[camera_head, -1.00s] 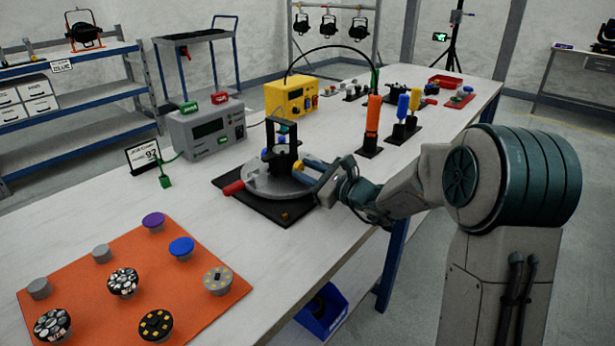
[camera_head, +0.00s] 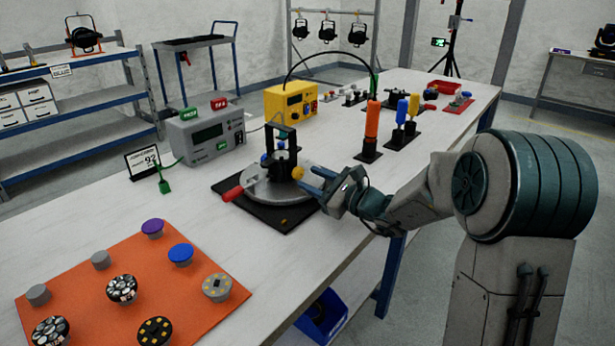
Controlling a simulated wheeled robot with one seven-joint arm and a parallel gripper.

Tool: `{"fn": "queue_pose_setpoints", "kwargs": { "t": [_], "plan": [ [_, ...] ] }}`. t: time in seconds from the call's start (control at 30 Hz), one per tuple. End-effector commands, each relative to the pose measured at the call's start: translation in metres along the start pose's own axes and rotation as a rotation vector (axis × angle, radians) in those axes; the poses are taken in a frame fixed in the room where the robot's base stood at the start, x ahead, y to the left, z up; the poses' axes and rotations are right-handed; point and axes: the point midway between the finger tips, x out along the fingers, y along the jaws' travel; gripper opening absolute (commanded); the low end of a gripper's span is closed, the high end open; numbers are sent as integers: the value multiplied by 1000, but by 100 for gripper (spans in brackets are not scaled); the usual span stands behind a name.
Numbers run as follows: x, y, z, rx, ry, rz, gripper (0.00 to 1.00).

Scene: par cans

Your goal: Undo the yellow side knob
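The yellow side knob (camera_head: 297,173) sticks out from the right side of the dark fixture on a round grey turntable (camera_head: 262,197). The turntable sits on a black base plate (camera_head: 290,221) on the bench and has a red handle (camera_head: 232,193) at its left. My gripper (camera_head: 316,181) is just right of the knob. Its two blue fingers look spread, with a gap between them, and appear empty. The knob looks clear of the fingertips, with a small gap. Small blue parts (camera_head: 282,145) show on the fixture.
A grey meter box (camera_head: 207,137) and a yellow box (camera_head: 290,102) stand behind the fixture. An orange-handled tool (camera_head: 371,120) stands upright to the right, beyond my arm. An orange mat (camera_head: 185,255) with several knobs and discs lies at front left.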

Motion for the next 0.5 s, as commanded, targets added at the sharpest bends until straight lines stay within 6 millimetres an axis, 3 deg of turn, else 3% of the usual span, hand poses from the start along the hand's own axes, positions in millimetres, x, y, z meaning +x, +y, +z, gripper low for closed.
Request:
{"fn": "queue_pose_setpoints", "kwargs": {
  "t": [0.3,0.5],
  "plan": [
    [-74,-2,1,0,2,-3,37],
    [-104,-1,1,0,1,-2,37]
  ]
}}
